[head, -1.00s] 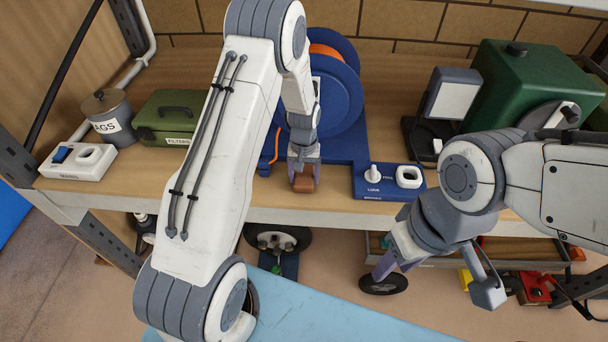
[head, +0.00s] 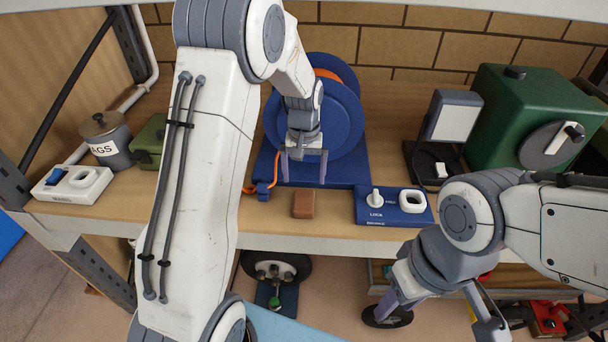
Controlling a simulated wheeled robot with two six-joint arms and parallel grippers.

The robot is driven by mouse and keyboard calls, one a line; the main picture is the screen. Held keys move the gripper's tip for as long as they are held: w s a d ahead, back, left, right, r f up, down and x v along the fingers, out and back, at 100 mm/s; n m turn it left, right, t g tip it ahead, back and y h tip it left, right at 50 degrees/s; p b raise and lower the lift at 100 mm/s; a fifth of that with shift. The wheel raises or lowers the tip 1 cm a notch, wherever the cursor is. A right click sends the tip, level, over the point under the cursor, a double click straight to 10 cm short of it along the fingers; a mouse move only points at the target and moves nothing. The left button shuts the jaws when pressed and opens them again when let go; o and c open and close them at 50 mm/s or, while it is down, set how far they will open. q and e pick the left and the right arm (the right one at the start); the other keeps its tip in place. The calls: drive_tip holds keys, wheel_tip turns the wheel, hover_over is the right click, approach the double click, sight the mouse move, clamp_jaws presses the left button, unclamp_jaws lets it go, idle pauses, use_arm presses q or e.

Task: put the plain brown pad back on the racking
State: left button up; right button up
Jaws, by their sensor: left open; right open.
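The plain brown pad (head: 304,204) lies on the wooden shelf of the racking (head: 270,224), close to its front edge and left of the blue brake panel. My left gripper (head: 305,169) is open and empty, above and behind the pad, in front of the blue reel. Its fingers are apart from the pad. My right gripper (head: 385,308) is open in front of the shelf, low and to the right, near a dark wheel; its fingers are partly hidden by its own wrist.
On the shelf stand a blue reel (head: 340,120), a brake panel (head: 392,206), a green machine (head: 510,110), a lamp (head: 452,116), a grey pot (head: 106,138), a green box (head: 149,141) and a white switch box (head: 72,184). Bare shelf lies around the pad.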

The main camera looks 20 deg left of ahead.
use_arm(q)
drive_tip(key=s+d+r+m, duration=0.4)
drive_tip(key=s+d+r, duration=0.3)
drive_tip(key=s+d, duration=0.3)
drive_tip(key=s+d+r+m, duration=0.1)
drive_tip(key=s+d+m, duration=0.1)
drive_tip(key=s, duration=0.7)
drive_tip(key=s+d+m+h, duration=0.1)
drive_tip(key=s+d+m, duration=0.2)
drive_tip(key=s, duration=0.7)
drive_tip(key=shift+d+r+m, duration=0.3)
drive_tip(key=shift+r+m, duration=0.1)
drive_tip(key=shift+m, duration=0.3)
